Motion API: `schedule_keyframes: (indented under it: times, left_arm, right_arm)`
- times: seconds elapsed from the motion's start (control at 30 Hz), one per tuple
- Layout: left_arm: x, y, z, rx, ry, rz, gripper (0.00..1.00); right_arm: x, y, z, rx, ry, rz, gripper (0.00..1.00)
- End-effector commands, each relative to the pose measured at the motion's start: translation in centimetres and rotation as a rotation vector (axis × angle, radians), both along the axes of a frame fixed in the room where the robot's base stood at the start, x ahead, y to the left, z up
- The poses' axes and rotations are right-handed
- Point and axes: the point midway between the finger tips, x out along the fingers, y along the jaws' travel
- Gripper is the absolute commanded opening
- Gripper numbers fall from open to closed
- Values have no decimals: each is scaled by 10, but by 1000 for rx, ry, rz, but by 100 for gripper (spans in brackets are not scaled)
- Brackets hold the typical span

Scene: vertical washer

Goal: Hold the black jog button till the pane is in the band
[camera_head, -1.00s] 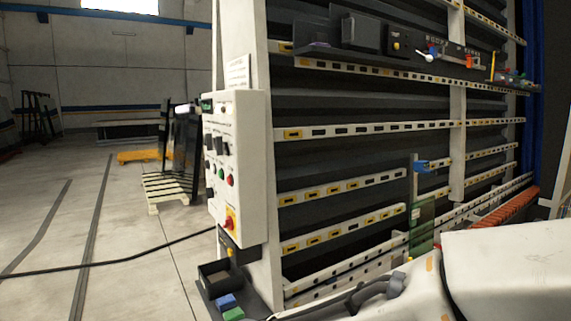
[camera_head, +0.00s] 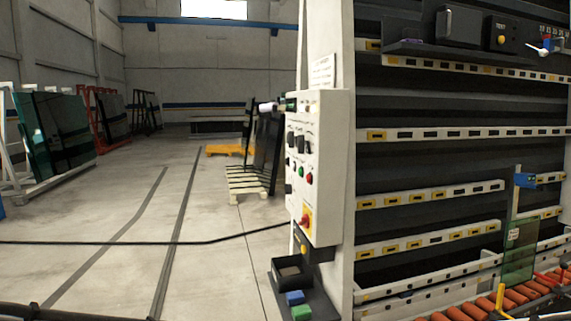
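The white control panel (camera_head: 328,165) is mounted on the near end post of the washer, left of its rails. It carries several dark knobs or buttons, a green one (camera_head: 300,171), a red one (camera_head: 309,178) and a red stop knob on yellow (camera_head: 306,219). Which dark one is the black jog button is too small to tell. A greenish glass pane (camera_head: 519,252) stands upright at the lower right, above the rollers. A blue block (camera_head: 525,180) sits near the top of its post. No band can be made out.
A dark tray with a blue block (camera_head: 295,297) and a green block (camera_head: 302,312) sits below the panel. A cable (camera_head: 120,242) crosses the floor. Orange rollers (camera_head: 463,314) run at the lower right. Pallets and glass racks (camera_head: 60,130) stand behind; the left floor is open.

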Motion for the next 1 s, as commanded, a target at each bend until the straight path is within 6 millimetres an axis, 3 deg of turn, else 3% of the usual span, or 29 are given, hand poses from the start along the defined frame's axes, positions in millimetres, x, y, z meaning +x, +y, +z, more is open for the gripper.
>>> schedule_keyframes:
  times: [0.07,0.23,1.0]
  left_arm:
    - [0,0,0,0,0,0,50]
    - [0,0,0,0,0,0,50]
    - [0,0,0,0,0,0,50]
  right_arm:
    - [0,0,0,0,0,0,61]
    - [0,0,0,0,0,0,0]
    - [0,0,0,0,0,0,0]
